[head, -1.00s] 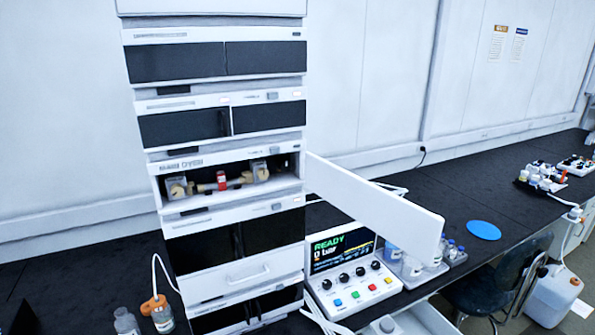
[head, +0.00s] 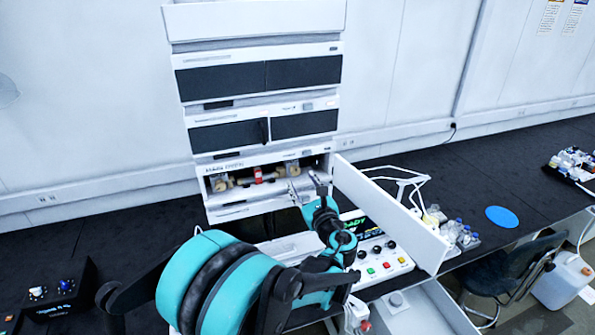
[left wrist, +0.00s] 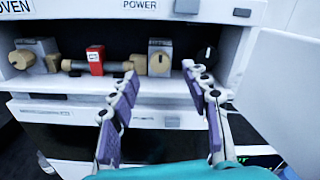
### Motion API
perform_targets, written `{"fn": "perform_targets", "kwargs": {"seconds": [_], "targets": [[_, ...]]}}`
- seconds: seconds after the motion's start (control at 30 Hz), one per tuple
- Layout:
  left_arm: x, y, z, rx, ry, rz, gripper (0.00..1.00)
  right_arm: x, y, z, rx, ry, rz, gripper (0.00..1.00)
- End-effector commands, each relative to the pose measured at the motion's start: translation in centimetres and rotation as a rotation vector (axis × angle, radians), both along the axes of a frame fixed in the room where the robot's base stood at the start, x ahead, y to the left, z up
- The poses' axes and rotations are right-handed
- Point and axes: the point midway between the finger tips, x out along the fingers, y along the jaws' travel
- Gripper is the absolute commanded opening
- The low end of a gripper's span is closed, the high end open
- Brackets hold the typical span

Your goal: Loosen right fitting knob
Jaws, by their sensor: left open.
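The right fitting knob (left wrist: 159,63) is tan with a slot, on a grey block at the right of the open oven bay. My left gripper (left wrist: 159,72) is open and empty in front of it, its purple-padded fingers either side of the knob in the picture. I cannot tell whether they touch it. In the head view the gripper (head: 308,188) reaches the right side of the bay and partly covers it. The column with a red middle (left wrist: 95,60) lies between the right knob and the left fitting knob (left wrist: 22,59). My right gripper is not in view.
The open white door (head: 385,215) stands out to the right of the bay, close to my left arm. A control box (head: 378,262) with coloured buttons sits below. Bottles (head: 460,233) stand beyond the door.

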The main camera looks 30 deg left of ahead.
Motion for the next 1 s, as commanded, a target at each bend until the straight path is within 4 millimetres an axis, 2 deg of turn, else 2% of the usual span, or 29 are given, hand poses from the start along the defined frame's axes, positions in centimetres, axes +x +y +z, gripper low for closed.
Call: {"fn": "perform_targets", "kwargs": {"seconds": [0.1, 0.3, 0.63, 0.67, 0.83, 1.0], "targets": [[1.3, 1.7, 0.0, -0.001, 0.000, 0.004, 0.47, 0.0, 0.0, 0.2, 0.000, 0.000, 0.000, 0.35], [2.9, 3.5, 0.0, -0.003, -0.001, 0.001, 0.47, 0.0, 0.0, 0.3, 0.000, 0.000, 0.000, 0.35], [3.3, 3.9, 0.0, -0.004, -0.002, -0.001, 0.47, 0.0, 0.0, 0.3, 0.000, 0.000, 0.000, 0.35], [3.3, 3.9, 0.0, -0.004, -0.002, -0.001, 0.45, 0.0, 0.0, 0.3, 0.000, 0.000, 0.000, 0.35], [3.3, 3.9, 0.0, -0.004, -0.002, -0.001, 0.00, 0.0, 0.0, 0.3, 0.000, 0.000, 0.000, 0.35], [3.3, 3.9, 0.0, -0.005, -0.003, -0.001, 0.00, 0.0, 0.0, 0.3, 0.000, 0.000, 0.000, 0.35]]}}
